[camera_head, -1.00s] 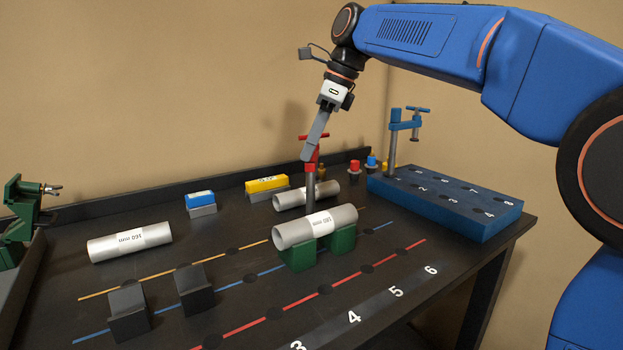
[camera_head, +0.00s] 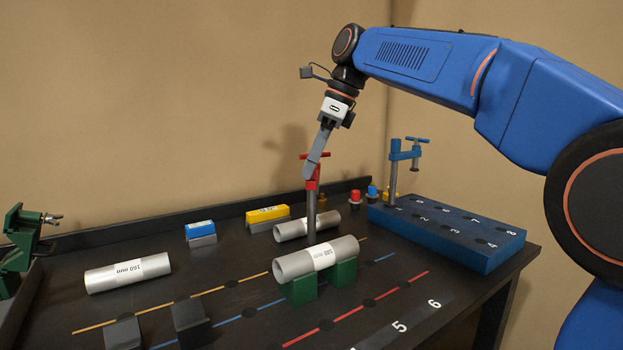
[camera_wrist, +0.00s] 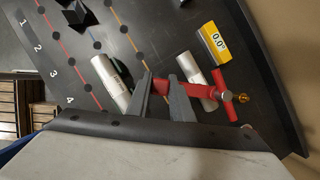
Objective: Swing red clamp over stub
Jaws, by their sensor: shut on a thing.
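The red clamp (camera_head: 312,184) stands on a grey post behind the front pipe in the head view. My gripper (camera_head: 313,168) is at its top, its fingers shut on the red clamp. In the wrist view my gripper (camera_wrist: 166,92) has a red part of the clamp between its fingers, and the red arm and bar (camera_wrist: 222,82) stick out to the right. The front pipe (camera_head: 342,250), a labelled grey stub, lies across two green blocks (camera_head: 299,290). The post's foot is hidden behind this pipe.
Another pipe (camera_head: 291,230) lies just behind the post, and a 160 mm pipe (camera_head: 103,278) lies at the left. A blue block (camera_head: 443,238) with a blue clamp (camera_head: 403,152) stands at the right. Black blocks (camera_head: 191,318), a yellow box (camera_head: 266,213) and a green vise (camera_head: 22,228) also stand around.

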